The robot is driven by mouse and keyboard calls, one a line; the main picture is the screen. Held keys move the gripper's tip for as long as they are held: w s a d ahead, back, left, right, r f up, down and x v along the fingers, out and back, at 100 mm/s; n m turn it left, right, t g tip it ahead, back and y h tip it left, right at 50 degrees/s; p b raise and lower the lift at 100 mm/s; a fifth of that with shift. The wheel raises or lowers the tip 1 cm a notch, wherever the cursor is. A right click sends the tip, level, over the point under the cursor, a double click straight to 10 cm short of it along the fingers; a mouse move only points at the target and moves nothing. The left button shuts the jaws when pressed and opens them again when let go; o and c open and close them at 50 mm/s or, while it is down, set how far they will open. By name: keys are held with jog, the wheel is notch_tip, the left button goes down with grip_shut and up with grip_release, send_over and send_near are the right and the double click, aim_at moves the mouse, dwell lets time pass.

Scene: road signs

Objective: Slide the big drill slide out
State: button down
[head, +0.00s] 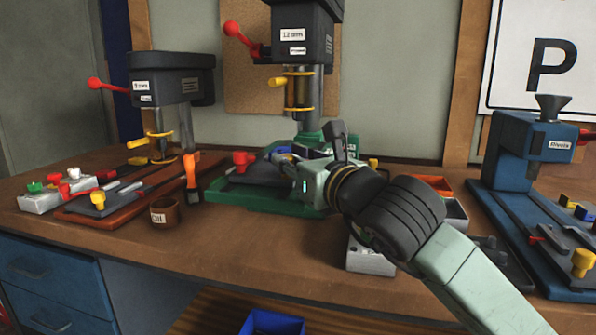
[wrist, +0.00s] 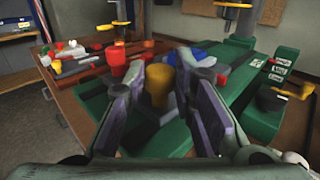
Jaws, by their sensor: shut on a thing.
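The big drill (head: 302,40), labelled 12 mm, stands on a green base (head: 225,197) at the middle of the bench. A grey slide (head: 252,176) lies on this base, partly hidden behind my gripper in the head view. My gripper (head: 290,158) is low over the base. In the wrist view, my gripper (wrist: 160,92) has a yellow knob (wrist: 157,82) between its two dark pads and is shut on it. The head view hides this contact. A red knob (head: 243,158) stands just left of my gripper; it also shows in the wrist view (wrist: 135,72).
A smaller drill (head: 170,78) with a red-brown base stands at the left. An orange-handled tool (head: 191,172) and a brown cup (head: 165,212) stand between the drills. A blue machine (head: 520,150) is at the right. The front bench area (head: 260,235) is clear.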

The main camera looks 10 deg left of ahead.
jog(key=s+b, duration=0.1)
jog(key=s, duration=0.2)
jog(key=shift+s+a, duration=0.1)
jog(key=shift+s, duration=0.05)
jog(key=shift+s+a, duration=0.1)
jog(key=shift+f, duration=0.1)
jog(key=c, duration=1.3)
grip_release()
jog(key=shift+s, duration=0.1)
jog(key=shift+c, duration=0.2)
jog(key=v, duration=1.2)
